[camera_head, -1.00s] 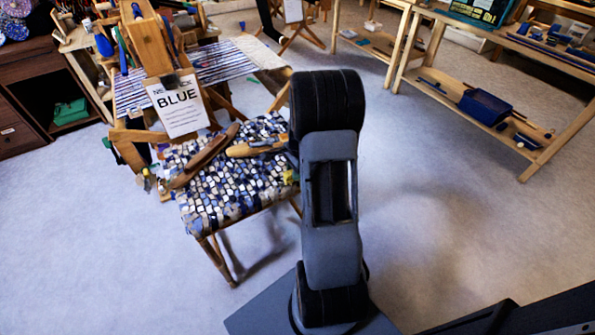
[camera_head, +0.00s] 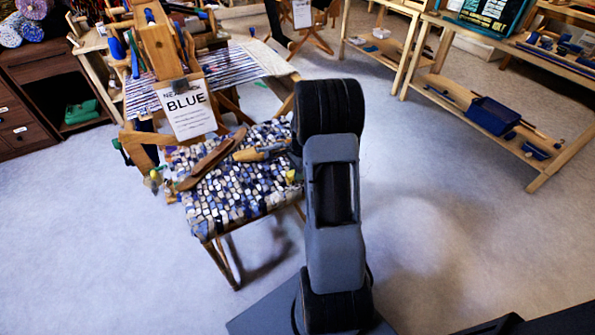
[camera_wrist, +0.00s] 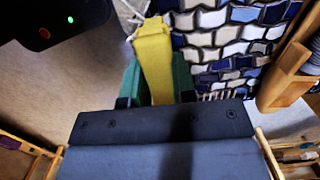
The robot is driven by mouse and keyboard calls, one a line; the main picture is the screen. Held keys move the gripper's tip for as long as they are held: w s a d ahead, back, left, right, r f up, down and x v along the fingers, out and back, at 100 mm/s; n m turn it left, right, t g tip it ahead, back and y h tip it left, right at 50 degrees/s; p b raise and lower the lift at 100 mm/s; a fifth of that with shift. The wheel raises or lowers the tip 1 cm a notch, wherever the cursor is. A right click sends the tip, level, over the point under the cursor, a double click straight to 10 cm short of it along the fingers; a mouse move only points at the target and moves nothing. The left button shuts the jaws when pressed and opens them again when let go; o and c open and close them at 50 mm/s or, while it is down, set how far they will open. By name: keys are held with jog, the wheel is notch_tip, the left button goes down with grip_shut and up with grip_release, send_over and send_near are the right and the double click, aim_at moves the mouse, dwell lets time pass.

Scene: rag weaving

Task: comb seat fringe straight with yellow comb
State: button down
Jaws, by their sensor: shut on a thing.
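The woven seat (camera_head: 225,205) of blue, white and grey rag strips stands left of my arm in the head view. It also fills the top right of the wrist view (camera_wrist: 235,40). My gripper (camera_wrist: 156,80), with green finger pads, is shut on the yellow comb (camera_wrist: 153,48) beside the seat's edge. In the head view my arm hides most of the gripper, and a small yellow bit (camera_head: 290,176) shows at the seat's right edge. Short pale fringe strands (camera_wrist: 216,95) show along the seat edge. I cannot tell whether the comb touches them.
A long brown wooden tool (camera_head: 212,160) and a lighter wooden tool (camera_head: 262,153) lie on the seat. A card reading BLUE (camera_head: 187,110) stands behind it. Shelving with a blue bin (camera_head: 493,116) is at the right. The floor between is clear.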

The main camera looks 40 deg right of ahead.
jog(key=shift+f, duration=0.65)
dwell(1.3)
jog(key=shift+s+a, duration=0.15)
jog(key=shift+s, duration=0.85)
jog(key=shift+s+a, duration=0.15)
jog(key=shift+s, duration=0.85)
notch_tip(320, 180, up, 5)
jog(key=p, duration=0.4)
jog(key=shift+r, duration=0.1)
